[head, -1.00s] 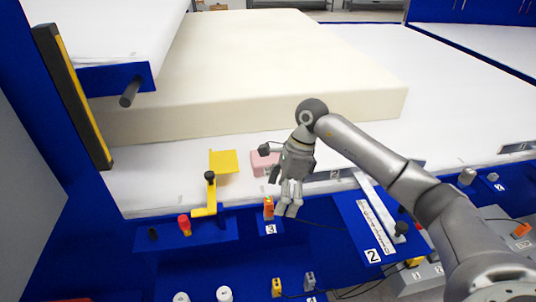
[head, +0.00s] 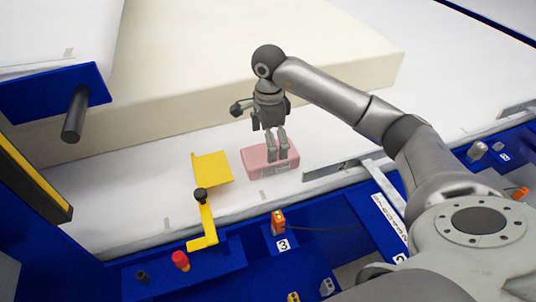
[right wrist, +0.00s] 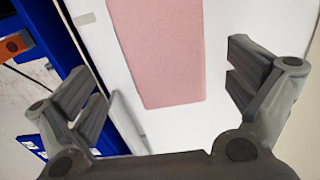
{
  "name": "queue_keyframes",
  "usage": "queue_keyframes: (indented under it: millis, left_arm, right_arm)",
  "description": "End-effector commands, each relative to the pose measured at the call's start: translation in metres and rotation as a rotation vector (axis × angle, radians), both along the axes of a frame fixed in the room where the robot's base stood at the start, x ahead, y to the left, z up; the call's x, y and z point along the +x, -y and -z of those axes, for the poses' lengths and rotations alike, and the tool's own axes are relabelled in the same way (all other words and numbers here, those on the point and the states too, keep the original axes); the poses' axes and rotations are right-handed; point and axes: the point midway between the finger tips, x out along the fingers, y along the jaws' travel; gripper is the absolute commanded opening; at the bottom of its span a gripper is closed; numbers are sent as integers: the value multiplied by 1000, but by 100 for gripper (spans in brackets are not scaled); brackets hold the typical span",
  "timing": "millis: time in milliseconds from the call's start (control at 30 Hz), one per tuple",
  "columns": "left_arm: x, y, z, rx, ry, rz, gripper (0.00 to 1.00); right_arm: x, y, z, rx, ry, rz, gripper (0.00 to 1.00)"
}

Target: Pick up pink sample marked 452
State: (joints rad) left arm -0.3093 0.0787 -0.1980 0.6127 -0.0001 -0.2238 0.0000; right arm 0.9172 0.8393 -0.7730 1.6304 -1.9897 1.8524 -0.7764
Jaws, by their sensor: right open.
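The pink sample (head: 257,160) is a small block lying on the white surface in front of the large cream foam slab. A label shows on its front face, but the number is too small to read. My right gripper (head: 276,158) hangs above the block with its fingers pointing down and overlaps its right part in the head view. In the right wrist view the fingers (right wrist: 170,95) are spread wide apart, and the pink sample (right wrist: 160,50) lies beyond them, not between the tips. My left gripper is out of view.
The large cream foam slab (head: 210,75) lies behind the sample. A yellow bracket (head: 212,170) with a black knob stands to its left. A blue edge panel with a red button (head: 180,260) and an orange switch (head: 278,222) runs along the front.

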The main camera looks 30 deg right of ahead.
Motion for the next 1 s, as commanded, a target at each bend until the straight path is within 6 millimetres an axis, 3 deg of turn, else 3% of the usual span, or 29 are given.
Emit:
queue_keyframes:
  millis: [167, 533, 833, 1000]
  left_arm:
    - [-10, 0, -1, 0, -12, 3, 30]
    - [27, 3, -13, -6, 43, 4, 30]
    - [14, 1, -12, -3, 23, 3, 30]
    - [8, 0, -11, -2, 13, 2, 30]
  right_arm:
    - [0, 0, 15, 1, 1, -1, 100]
    - [3, 3, 62, 2, -1, 0, 100]
    - [3, 3, 67, 2, 1, 0, 100]
    - [3, 3, 66, 2, 1, 0, 78]
